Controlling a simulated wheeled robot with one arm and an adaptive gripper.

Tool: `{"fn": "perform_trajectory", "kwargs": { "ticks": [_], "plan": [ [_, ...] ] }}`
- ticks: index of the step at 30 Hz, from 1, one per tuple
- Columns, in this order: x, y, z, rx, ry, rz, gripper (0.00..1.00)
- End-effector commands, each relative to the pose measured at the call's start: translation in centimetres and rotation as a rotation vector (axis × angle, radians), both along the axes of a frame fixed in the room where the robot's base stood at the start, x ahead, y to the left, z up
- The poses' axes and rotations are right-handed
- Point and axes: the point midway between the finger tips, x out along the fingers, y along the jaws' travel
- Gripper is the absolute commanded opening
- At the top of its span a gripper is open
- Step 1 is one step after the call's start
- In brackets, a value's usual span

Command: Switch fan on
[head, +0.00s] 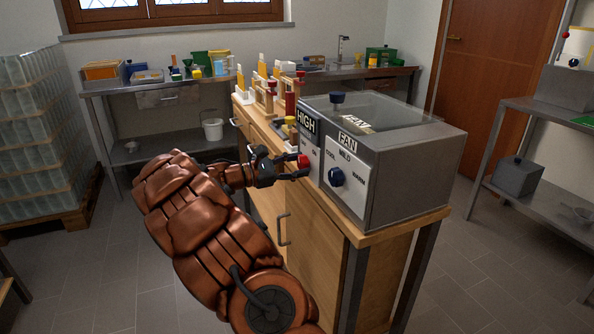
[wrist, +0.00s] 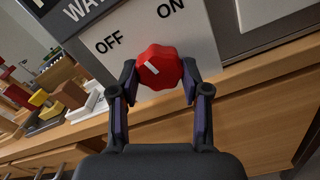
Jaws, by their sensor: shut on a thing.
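A grey metal box (head: 418,165) with a glass top stands on the wooden cabinet. Its front has a white plate lettered FAN (head: 349,148) with a blue knob (head: 336,177) and the words COOL, MILD and WARM. A red knob (head: 303,160) is to the left of that plate. In the wrist view the red knob (wrist: 160,67) sits on a plate lettered OFF and ON. My gripper (head: 295,169) is shut on the red knob, one finger on each side, as the wrist view also shows (wrist: 160,82).
A black HIGH sign (head: 308,124) is above the red knob. Several coloured items stand on the cabinet (head: 325,252) to the left of the box. A metal shelf (head: 532,208) is at right, a pallet of glass jars (head: 35,130) at left. Floor is clear around the cabinet.

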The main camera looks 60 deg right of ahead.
Motion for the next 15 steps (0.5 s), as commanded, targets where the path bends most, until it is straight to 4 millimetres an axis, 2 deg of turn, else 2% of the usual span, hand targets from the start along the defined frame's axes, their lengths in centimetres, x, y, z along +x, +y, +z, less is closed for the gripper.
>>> {"fn": "perform_trajectory", "kwargs": {
  "ticks": [15],
  "plan": [
    [0.08, -0.1, -0.24, -0.271, -0.411, 0.0, 0.12]
  ]
}}
